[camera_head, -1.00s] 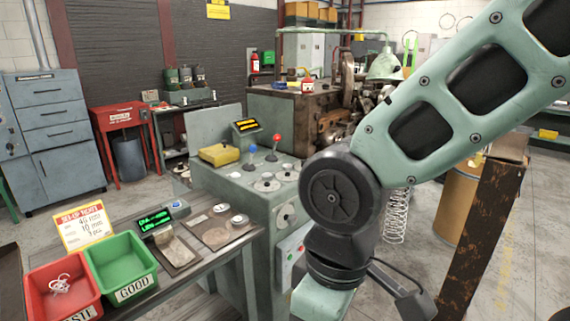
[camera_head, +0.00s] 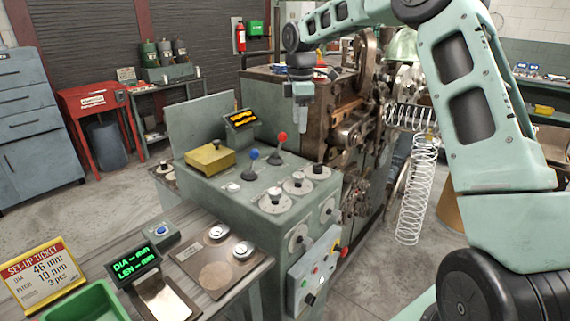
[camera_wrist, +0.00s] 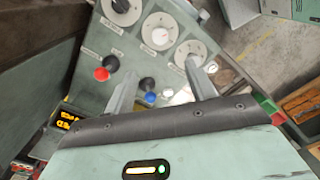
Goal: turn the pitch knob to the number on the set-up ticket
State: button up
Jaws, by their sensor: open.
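The set-up ticket (camera_head: 45,275) stands at the lower left; it reads a DIA of about 46 mm, pitch 10 mm and 3 pcs. Three round knobs on dials sit on the green console top: a front one (camera_head: 275,195), a middle one (camera_head: 298,183) and a rear one (camera_head: 318,170). Their labels are too small to read, so I cannot tell which is pitch. The wrist view shows three dials, one with a black knob (camera_wrist: 121,6). My gripper (camera_head: 302,101) hangs above and behind the console, apart from the knobs. Its fingers (camera_wrist: 161,70) are open and empty.
A blue-topped lever (camera_head: 254,154) and a red-topped lever (camera_head: 282,137) rise beside the knobs. A yellow box (camera_head: 210,160) lies on the console. More dials (camera_head: 298,238) are on its front. The coiling machine (camera_head: 345,125) and a hanging spring (camera_head: 415,190) stand behind and right.

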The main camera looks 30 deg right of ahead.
aim_at(298, 174)
notch_tip(298, 174, down, 17)
jog(key=p, duration=0.4)
jog(key=shift+f, duration=0.1)
jog(key=c, duration=1)
